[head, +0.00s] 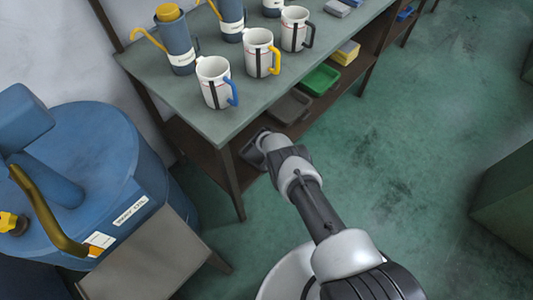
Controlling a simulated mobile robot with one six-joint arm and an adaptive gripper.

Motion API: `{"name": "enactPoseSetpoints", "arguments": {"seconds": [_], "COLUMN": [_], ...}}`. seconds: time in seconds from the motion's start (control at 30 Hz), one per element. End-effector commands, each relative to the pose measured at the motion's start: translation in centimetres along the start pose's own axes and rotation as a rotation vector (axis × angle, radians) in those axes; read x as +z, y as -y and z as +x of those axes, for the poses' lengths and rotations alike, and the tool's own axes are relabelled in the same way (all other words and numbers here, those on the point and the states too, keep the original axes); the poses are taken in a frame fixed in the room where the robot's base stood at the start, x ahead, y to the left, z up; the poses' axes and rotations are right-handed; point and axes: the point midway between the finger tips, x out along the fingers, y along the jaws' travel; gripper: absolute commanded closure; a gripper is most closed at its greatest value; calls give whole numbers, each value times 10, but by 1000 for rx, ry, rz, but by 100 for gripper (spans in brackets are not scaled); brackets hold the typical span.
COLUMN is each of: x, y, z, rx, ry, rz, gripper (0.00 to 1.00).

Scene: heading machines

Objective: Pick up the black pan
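The bench top (212,122) overhangs the shelf and carries several mugs and blue jugs. A bench leg (232,180) stands just left of my gripper. A yellow container (345,53) sits farther along the shelf. A blue drum (95,165) stands at left.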

Motion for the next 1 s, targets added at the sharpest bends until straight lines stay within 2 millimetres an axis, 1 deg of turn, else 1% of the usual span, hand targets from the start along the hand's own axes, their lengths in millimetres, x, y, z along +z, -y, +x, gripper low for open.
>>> {"name": "enactPoseSetpoints", "arguments": {"seconds": [0.13,0.17,0.53,1.0], "x": [0,0,0,-1], "y": [0,0,0,1], "z": [-1,-1,-1,-1], "rx": [0,0,0,-1], "ry": [0,0,0,-1], "rz": [0,0,0,0], "gripper": [73,75,99,100]}}
